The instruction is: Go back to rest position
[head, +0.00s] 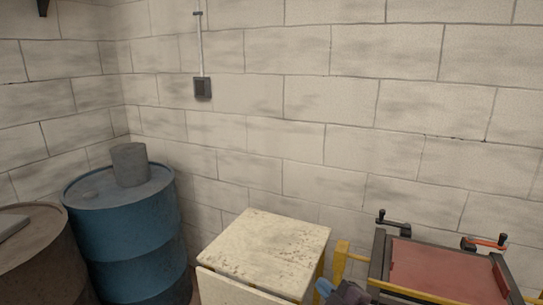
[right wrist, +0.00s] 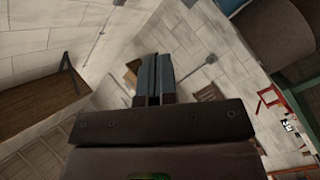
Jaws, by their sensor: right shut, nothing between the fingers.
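My right gripper (head: 326,289) shows only in part at the bottom edge of the head view, between the cream table and the red-panelled frame. In the right wrist view its two fingers (right wrist: 159,78) are together, shut with nothing between them. It touches nothing that I can make out. My left gripper is not in view.
A cream-topped table (head: 268,248) stands at bottom centre. Right of it is a frame with a red panel (head: 445,270) and crank handles. A blue barrel (head: 130,235) with a grey can (head: 130,165) and a brown barrel (head: 35,255) stand left. A wooden shelf (right wrist: 40,105) shows in the wrist view.

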